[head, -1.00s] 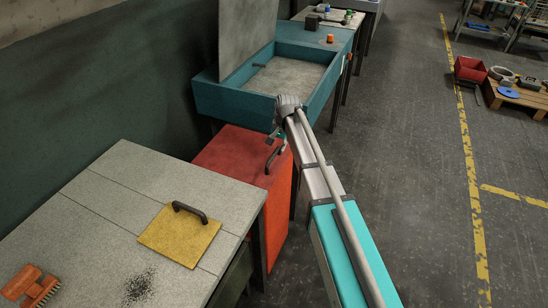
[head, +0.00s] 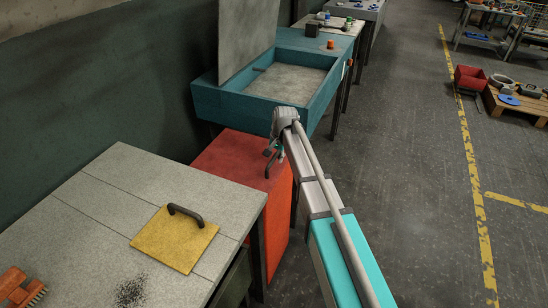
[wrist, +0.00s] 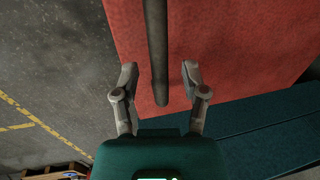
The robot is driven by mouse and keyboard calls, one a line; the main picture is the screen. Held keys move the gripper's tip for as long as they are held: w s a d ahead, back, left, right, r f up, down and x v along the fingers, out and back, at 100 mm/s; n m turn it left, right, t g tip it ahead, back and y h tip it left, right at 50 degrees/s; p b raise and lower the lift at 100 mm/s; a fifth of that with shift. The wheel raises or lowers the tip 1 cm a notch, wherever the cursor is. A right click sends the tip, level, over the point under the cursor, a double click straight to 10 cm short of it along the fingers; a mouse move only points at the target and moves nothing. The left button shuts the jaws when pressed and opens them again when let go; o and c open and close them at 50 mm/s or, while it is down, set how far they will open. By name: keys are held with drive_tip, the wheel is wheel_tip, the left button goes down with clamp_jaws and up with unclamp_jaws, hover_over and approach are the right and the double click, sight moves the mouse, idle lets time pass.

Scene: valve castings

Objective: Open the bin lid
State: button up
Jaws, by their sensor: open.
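The red-orange bin (head: 228,160) stands between the grey table and the teal basin, and its lid is down. A dark bar handle (head: 270,165) stands on the lid near its right edge. My gripper (head: 273,150) is just over this handle, pointing down. In the wrist view my gripper (wrist: 159,78) is open, with one finger on each side of the dark handle (wrist: 157,45). Gaps show between the handle and both fingers. The red lid (wrist: 225,50) fills the area beyond the fingers. How far the fingertips reach down beside the handle is hard to tell.
A grey table (head: 110,195) with a yellow handled plate (head: 176,240) and an orange brush (head: 20,285) is at the left. The teal basin (head: 225,100) with a raised panel stands behind the bin. The floor at right is free up to the pallet (head: 515,105).

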clamp_jaws()
drive_tip(key=shift+r, duration=0.1)
idle(0.3)
